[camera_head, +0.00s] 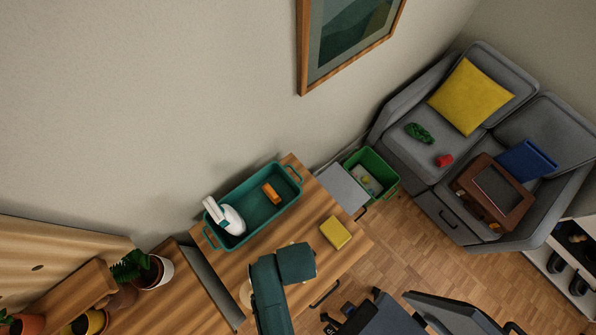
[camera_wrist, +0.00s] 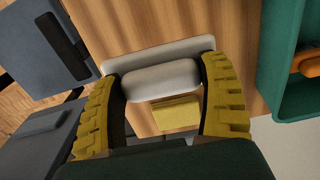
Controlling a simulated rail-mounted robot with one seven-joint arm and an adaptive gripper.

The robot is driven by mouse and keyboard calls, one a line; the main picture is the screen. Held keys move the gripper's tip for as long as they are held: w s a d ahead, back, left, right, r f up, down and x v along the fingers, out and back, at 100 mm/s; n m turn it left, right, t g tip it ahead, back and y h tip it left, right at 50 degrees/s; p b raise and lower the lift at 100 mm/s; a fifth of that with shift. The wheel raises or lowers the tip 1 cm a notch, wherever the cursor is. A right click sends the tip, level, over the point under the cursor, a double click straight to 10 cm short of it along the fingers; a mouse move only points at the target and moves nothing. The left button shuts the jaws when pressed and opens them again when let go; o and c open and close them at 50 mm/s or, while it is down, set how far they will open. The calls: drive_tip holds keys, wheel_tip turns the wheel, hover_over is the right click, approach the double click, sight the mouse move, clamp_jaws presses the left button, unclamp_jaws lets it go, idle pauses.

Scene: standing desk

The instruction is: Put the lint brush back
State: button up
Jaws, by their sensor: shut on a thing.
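In the wrist view my gripper (camera_wrist: 161,78) is shut on a pale grey-white thing (camera_wrist: 160,74), with one yellow ribbed finger at each end of its rounded grip. It has a wider flat part behind the grip and appears to be the lint brush. It is over the wooden cabinet top (camera_head: 313,222); I cannot tell whether it touches the wood. In the head view my dark green arm hides the held thing and the fingers.
A yellow block (camera_head: 335,232) lies on the cabinet top near my arm. A green bin (camera_head: 383,176) stands on the floor beyond the cabinet. A grey sofa (camera_head: 407,161) holds a yellow cushion (camera_head: 470,97) and a brown case (camera_head: 466,184). Potted plants (camera_head: 150,270) stand at lower left.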

wheel_tip(320, 180, down, 9)
drive_tip(key=shift+s+d+r, duration=0.1)
drive_tip(key=shift+r, duration=0.1)
drive_tip(key=shift+f, duration=0.15)
drive_tip(key=o, duration=1.1)
wheel_tip(320, 180, up, 12)
drive_tip(key=w+d+r+n+t+y, duration=0.15)
drive_tip(key=w+r+t, duration=0.45)
drive_tip(key=w+r, duration=0.6)
drive_tip(key=w+r+n+t, duration=0.3)
drive_tip(key=w+r+t, duration=0.2)
drive_tip(key=w+r, duration=0.6)
drive_tip(key=s+d+r+n+t, duration=0.1)
drive_tip(key=r+t, duration=0.2)
drive_tip(key=r, duration=0.8)
drive_tip(key=s+d+r+n+t+h, duration=0.1)
drive_tip(key=r+t, duration=0.3)
drive_tip(key=r, duration=0.7)
drive_tip(key=s+d+r+n+t+h, duration=0.1)
drive_tip(key=s+d+r+n+t, duration=0.2)
drive_tip(key=r, duration=0.9)
drive_tip(key=shift+t, duration=0.6)
